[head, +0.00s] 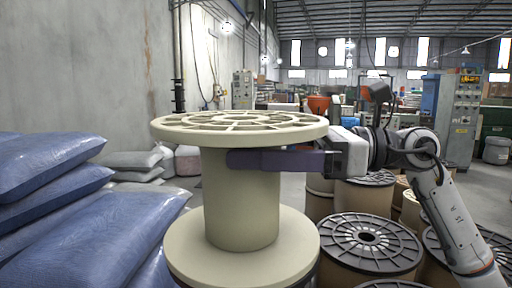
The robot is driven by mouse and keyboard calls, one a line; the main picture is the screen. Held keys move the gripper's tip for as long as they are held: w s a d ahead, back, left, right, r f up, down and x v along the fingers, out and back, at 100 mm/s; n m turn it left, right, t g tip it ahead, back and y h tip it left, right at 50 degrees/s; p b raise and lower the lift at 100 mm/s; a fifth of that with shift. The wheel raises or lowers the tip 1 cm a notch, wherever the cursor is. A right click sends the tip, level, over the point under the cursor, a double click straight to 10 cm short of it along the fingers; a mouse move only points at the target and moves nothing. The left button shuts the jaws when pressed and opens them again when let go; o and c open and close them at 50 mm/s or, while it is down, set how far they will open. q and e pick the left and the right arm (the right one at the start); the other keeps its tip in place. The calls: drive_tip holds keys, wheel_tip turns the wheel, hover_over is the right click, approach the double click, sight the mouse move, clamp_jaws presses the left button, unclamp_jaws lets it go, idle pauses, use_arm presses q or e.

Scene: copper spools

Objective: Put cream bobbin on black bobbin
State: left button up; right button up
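The cream bobbin (240,200) stands upright in the middle of the head view, with a spoked top flange, a plain barrel and a wide lower flange. My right gripper (250,160) reaches in from the right under the top flange. One dark purple finger lies across the front of the barrel; the other finger is hidden, so its grip is unclear. Black bobbins with tan barrels stand to the right; the nearest full one (369,244) has a ribbed black top. What is under the cream bobbin is mostly hidden. My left gripper is not in view.
Blue sacks (85,235) are stacked at the left, close to the cream bobbin. Grey sacks (135,162) lie behind them by the wall. Several more bobbins crowd the lower right beneath my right arm. A grey control cabinet (462,118) stands farther back.

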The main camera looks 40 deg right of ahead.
drive_tip(key=shift+o, duration=0.8)
drive_tip(key=shift+r, duration=0.15)
drive_tip(key=b+v, duration=0.4)
drive_tip(key=v, duration=0.8)
drive_tip(key=shift+s, duration=0.1)
